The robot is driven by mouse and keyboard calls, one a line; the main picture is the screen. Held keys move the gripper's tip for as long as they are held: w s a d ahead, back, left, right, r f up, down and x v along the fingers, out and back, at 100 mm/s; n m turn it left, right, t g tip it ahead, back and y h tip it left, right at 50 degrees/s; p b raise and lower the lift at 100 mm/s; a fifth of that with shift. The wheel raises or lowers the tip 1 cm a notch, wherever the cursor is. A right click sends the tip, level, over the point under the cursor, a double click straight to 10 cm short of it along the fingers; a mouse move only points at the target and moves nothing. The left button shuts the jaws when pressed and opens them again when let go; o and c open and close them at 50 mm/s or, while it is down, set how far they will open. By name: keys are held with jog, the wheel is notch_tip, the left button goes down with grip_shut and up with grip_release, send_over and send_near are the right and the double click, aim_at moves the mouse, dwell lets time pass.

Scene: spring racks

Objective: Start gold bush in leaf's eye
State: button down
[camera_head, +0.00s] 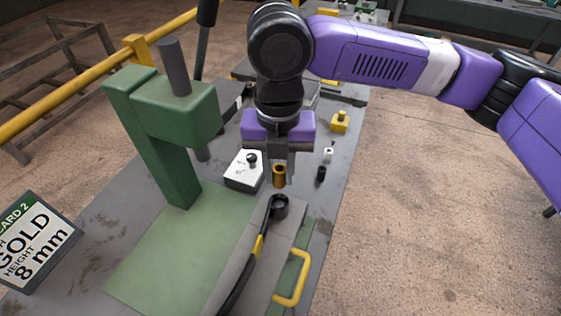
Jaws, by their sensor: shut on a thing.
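My gripper (280,172) points down and is shut on the gold bush (279,177), a small gold cylinder. The leaf (240,287) is a dark curved strip with a yellow band, lying near the front of the bench. The leaf's eye (279,206) is a black ring at its far end, with its opening facing up. In the picture the gold bush is just above and behind the eye. A gap seems to show between them, but the exact height and alignment cannot be told from this one view.
A green press (165,140) stands at left on a green base plate (175,255). A card (38,242) reads gold, height 8 mm. A white box with a black knob (244,170), a black bush (321,173), a white piece (328,155), a yellow block (340,122) and a yellow handle (296,285) are nearby.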

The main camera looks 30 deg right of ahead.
jog(key=shift+a, duration=0.15)
jog(key=shift+f+b, duration=1.45)
jog(key=shift+f, duration=1.2)
jog(key=shift+f, duration=0.85)
dwell(0.8)
jog(key=c, duration=1.1)
grip_release()
jog(key=o, duration=0.4)
jog(key=shift+o, duration=0.2)
jog(key=shift+r, duration=0.15)
